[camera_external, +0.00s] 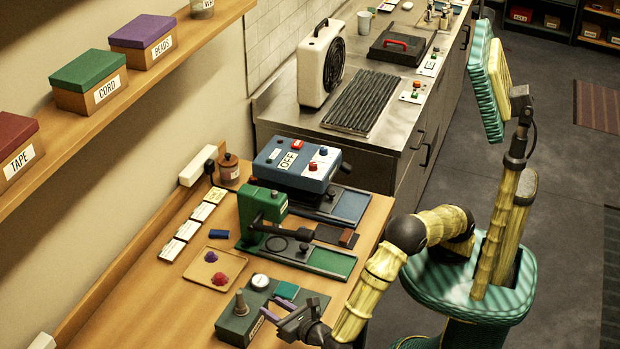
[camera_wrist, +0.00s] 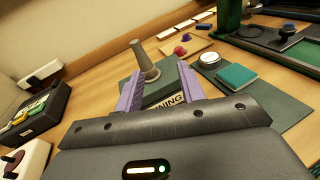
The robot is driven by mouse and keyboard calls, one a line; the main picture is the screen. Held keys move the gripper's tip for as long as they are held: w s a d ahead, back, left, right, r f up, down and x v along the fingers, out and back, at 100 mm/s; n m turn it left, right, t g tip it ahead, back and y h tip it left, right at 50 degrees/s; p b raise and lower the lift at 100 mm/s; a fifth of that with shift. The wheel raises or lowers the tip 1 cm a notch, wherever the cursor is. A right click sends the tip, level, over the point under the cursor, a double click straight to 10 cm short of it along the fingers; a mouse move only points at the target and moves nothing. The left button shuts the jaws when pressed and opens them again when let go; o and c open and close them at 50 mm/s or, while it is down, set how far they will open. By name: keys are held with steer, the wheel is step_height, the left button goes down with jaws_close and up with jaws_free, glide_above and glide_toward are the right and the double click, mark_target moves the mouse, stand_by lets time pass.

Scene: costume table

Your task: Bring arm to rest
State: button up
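My arm reaches from my body over the near end of the wooden table. My gripper (camera_external: 272,307) is low over the dark green board (camera_external: 232,326). In the wrist view, the two purple fingers of my gripper (camera_wrist: 160,73) stand apart with nothing held between them. A grey tapered post (camera_wrist: 145,62) on the board shows beyond the gap; I cannot tell how close it is. The post also shows in the external view (camera_external: 241,302), left of my gripper. A label on the board is partly hidden by my gripper.
A round white-topped dial (camera_external: 260,281) and a green square pad (camera_external: 286,290) are close by on the board. A tray (camera_external: 199,268) holds purple and red lumps. A green press (camera_external: 262,212) and a blue box marked OFF (camera_external: 296,163) stand farther back. Open floor lies right.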

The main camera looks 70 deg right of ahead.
steer(key=s+d+r+m+g+y+p, duration=0.1)
steer(key=d+m+g, duration=0.3)
steer(key=d+m, duration=0.6)
steer(key=s+d+r+m+g+y+p, duration=0.2)
steer(key=d+m, duration=0.8)
steer(key=d, duration=1)
steer(key=s+d+r+m+g+y+p, duration=0.1)
steer(key=s+d+m+g+y+p, duration=0.1)
steer(key=s+d+m+g, duration=0.2)
steer(key=d+m+g, duration=0.3)
steer(key=d+m, duration=0.4)
steer(key=d, duration=0.4)
steer(key=shift+s+r+y, duration=0.3)
steer(key=shift+s+r, duration=0.05)
steer(key=shift+s, duration=0.05)
